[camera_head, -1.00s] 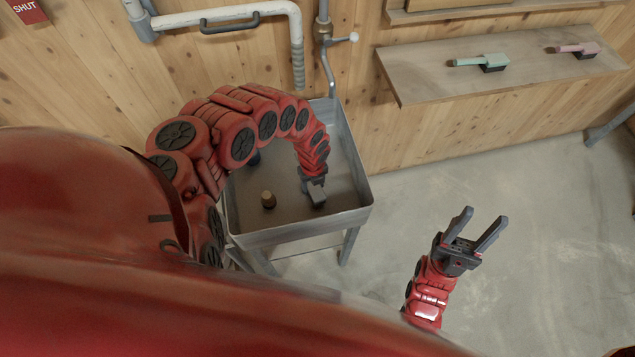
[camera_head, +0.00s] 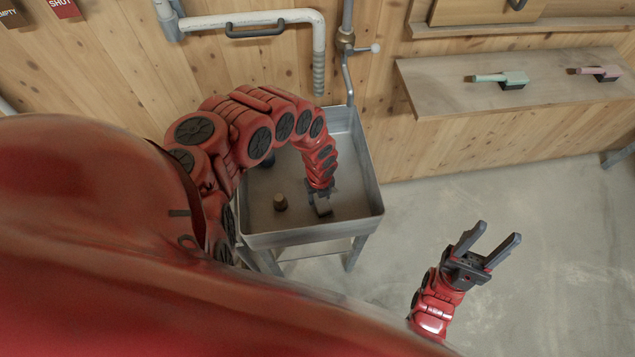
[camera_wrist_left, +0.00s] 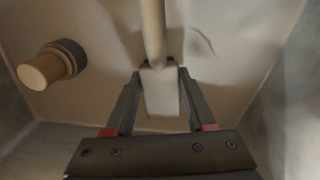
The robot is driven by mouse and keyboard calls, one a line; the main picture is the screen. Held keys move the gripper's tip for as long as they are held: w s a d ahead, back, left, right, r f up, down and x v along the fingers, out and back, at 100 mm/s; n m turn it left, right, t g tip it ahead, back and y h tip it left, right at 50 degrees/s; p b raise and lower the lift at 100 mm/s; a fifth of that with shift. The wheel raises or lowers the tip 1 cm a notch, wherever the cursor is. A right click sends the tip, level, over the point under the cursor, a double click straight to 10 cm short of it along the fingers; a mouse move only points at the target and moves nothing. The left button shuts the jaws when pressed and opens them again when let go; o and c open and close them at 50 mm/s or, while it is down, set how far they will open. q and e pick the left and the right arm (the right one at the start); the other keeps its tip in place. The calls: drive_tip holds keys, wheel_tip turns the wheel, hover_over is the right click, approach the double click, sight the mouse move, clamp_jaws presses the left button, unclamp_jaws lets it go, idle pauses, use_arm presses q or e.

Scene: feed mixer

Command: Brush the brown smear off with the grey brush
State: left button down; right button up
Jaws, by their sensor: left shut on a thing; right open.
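My left gripper (camera_head: 322,206) is low inside a grey metal basin (camera_head: 312,232). It is shut on the grey brush (camera_head: 324,209), which the gripper partly hides. In the left wrist view, the brush's pale block (camera_wrist_left: 162,98) sits between the fingers, with its handle running up the picture. I cannot tell whether the brush touches the basin floor. I cannot clearly make out a brown smear; a faint curved mark (camera_wrist_left: 205,42) shows on the pale surface in the left wrist view. My right gripper (camera_head: 490,243) is open and empty above the concrete floor, right of the basin.
A short tan cylinder with a dark collar (camera_head: 280,202) stands in the basin, left of my left gripper. A wall shelf (camera_head: 440,88) at right holds a green-handled brush (camera_head: 500,79) and a pink-handled one (camera_head: 602,73). Pipes (camera_head: 318,60) run down behind the basin.

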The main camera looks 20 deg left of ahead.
use_arm(q)
drive_tip(key=shift+w+d+f, duration=0.1)
drive_tip(key=shift+w+d, duration=0.3)
drive_tip(key=shift+d, duration=0.35)
drive_tip(key=shift+w+d, duration=0.4)
drive_tip(key=shift+d, duration=0.35)
drive_tip(key=shift+w+d+b, duration=0.5)
drive_tip(key=shift+w+d, duration=0.55)
drive_tip(key=shift+d, duration=0.3)
drive_tip(key=shift+s+d, duration=0.45)
drive_tip(key=shift+s, duration=0.3)
drive_tip(key=shift+s+a, duration=0.15)
drive_tip(key=shift+s, duration=0.05)
drive_tip(key=shift+s+a+r+p, duration=0.2)
drive_tip(key=shift+s+a+p, duration=0.2)
drive_tip(key=shift+a+p, duration=0.3)
drive_tip(key=shift+s+a, duration=0.4)
drive_tip(key=shift+a, duration=0.25)
drive_tip(key=shift+s+a, duration=0.4)
drive_tip(key=shift+a, duration=0.25)
drive_tip(key=shift+s+a+f+p, duration=0.1)
drive_tip(key=shift+s+a+p, duration=0.55)
drive_tip(key=shift+a+p, duration=0.2)
